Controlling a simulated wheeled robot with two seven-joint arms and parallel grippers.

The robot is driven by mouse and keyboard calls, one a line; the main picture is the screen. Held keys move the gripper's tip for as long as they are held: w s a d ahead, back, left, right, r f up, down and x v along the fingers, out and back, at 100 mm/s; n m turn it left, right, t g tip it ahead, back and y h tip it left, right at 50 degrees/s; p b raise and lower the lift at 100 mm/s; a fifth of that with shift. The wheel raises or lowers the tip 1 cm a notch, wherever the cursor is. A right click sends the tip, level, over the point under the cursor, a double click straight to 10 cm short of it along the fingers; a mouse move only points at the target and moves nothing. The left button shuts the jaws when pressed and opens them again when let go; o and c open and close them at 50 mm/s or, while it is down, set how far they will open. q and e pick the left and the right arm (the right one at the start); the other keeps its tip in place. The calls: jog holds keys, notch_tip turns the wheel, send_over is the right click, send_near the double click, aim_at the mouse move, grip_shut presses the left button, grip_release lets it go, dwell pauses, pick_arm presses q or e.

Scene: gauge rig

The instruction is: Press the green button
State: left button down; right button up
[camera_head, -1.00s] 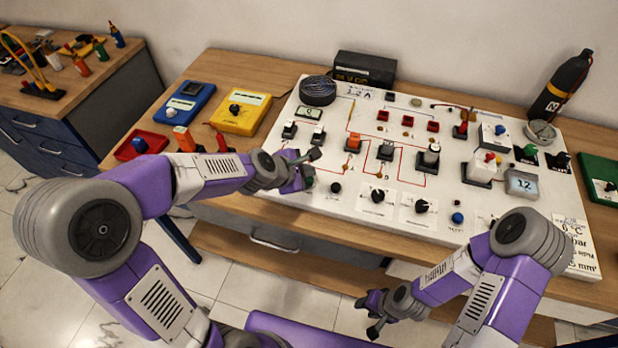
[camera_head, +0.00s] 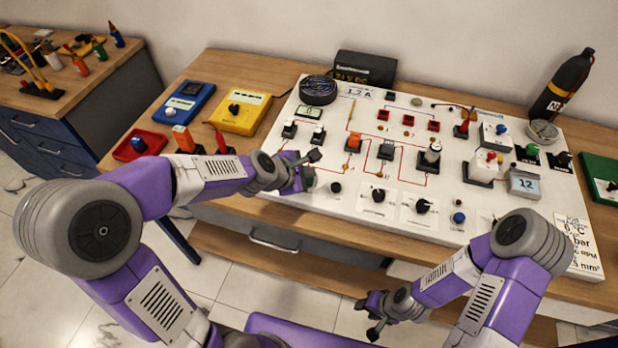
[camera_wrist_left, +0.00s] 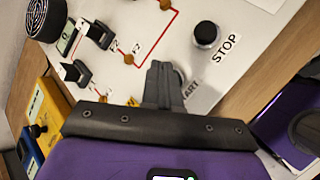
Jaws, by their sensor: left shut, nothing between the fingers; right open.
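My left gripper (camera_head: 303,179) is shut and empty, at the front left part of the white panel (camera_head: 330,207). In the left wrist view its closed fingers (camera_wrist_left: 163,85) point down at the panel beside a partly covered label ending in "ART". A sliver of green (camera_head: 311,178) shows beside the fingertips in the head view. The green button itself is mostly hidden by the gripper, so I cannot tell whether the fingers touch it. The black STOP button (camera_wrist_left: 206,35) is just right of the fingers. My right gripper (camera_head: 373,314) is open and empty in front of the table.
Switches (camera_wrist_left: 97,33) stand left of the fingers in the left wrist view. Rotary knobs (camera_head: 422,206) and a blue button (camera_head: 458,218) lie further right on the panel. A green knob (camera_head: 532,149) is at the far right. A yellow box (camera_head: 241,112) stands to the left.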

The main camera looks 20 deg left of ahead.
pick_arm(q)
jog(key=shift+f+b, duration=0.5)
jog(key=shift+f, duration=0.05)
dwell(0.4)
jog(key=shift+r, duration=0.1)
jog(key=shift+r+p, duration=0.85)
jog(key=shift+p, duration=0.1)
notch_tip(320, 180, up, 5)
jog(key=p, duration=0.5)
jog(key=shift+r, duration=0.1)
dwell(0.6)
